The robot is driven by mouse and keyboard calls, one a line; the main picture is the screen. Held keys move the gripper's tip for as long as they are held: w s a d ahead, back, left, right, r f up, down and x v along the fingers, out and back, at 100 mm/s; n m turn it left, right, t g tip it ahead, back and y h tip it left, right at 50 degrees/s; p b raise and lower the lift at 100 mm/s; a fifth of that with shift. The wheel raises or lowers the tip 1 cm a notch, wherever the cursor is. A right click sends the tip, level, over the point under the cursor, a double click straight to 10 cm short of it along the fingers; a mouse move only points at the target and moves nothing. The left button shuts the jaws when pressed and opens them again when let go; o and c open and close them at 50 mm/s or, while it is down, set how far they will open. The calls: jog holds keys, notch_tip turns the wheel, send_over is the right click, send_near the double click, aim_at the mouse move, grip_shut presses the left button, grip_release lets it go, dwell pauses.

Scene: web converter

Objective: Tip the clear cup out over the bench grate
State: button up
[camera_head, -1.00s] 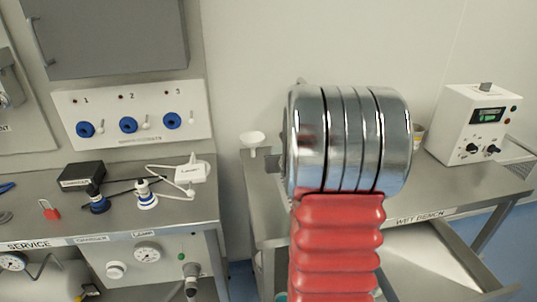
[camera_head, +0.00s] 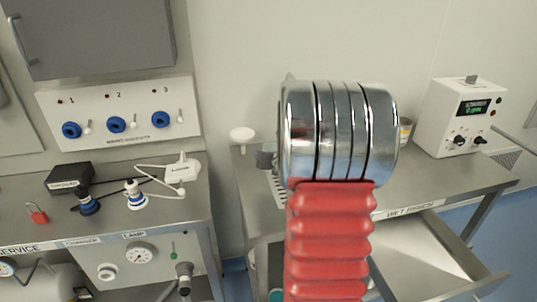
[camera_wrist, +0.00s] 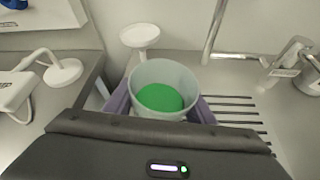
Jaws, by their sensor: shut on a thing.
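The clear cup (camera_wrist: 165,72) shows in the wrist view, with green contents (camera_wrist: 160,97) inside. My gripper (camera_wrist: 162,106) is shut on it, with a purple-grey finger on each side. The cup looks about upright, and I cannot tell how high it is above the bench. The bench grate (camera_wrist: 232,112) is a row of dark slots just right of the cup in the wrist view. Part of the grate (camera_head: 278,186) also shows left of my arm in the head view. My own arm hides the cup there.
A white dish-like piece (camera_wrist: 139,36) stands just behind the cup. A bent metal pipe (camera_wrist: 216,32) and a tap-like fitting (camera_wrist: 290,58) stand behind the grate. The meter box (camera_head: 461,117) is at the bench's right. An open drawer (camera_head: 430,250) sticks out below.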

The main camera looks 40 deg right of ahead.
jog(key=shift+s+d+f+m+y, duration=0.1)
jog(key=shift+d+f+m+y, duration=0.1)
jog(key=shift+f+m+y, duration=0.15)
jog(key=shift+s+d+f+m+t+y, duration=0.25)
jog(key=shift+d+f+m+t+y, duration=0.25)
jog(key=shift+f+m, duration=0.2)
jog(key=shift+s+d+f+m+t+y, duration=0.25)
jog(key=shift+f+m+t, duration=0.1)
jog(key=shift+m, duration=0.2)
jog(key=shift+f, duration=0.1)
jog(key=shift+w+a+f+m+t+y, duration=0.1)
jog(key=shift+f+m+t+y, duration=0.25)
jog(key=shift+m, duration=0.25)
jog(key=shift+w+a+f+m+t+y, duration=0.1)
jog(key=shift+f+m+t+y, duration=0.2)
jog(key=shift+m, duration=0.3)
jog(key=shift+s+r+m+t+y, duration=0.1)
jog(key=shift+r+m+t+y, duration=0.15)
jog(key=shift+r+m+t, duration=0.8)
jog(key=shift+s+d+r+m+t, duration=0.1)
jog(key=shift+d+r+m+t, duration=0.2)
jog(key=shift+m, duration=0.7)
jog(key=shift+s+d+r+m+t, duration=0.1)
jog(key=shift+r+m+t, duration=0.25)
jog(key=shift+m, duration=0.6)
jog(key=shift+r, duration=0.1)
jog(key=shift+a, duration=0.1)
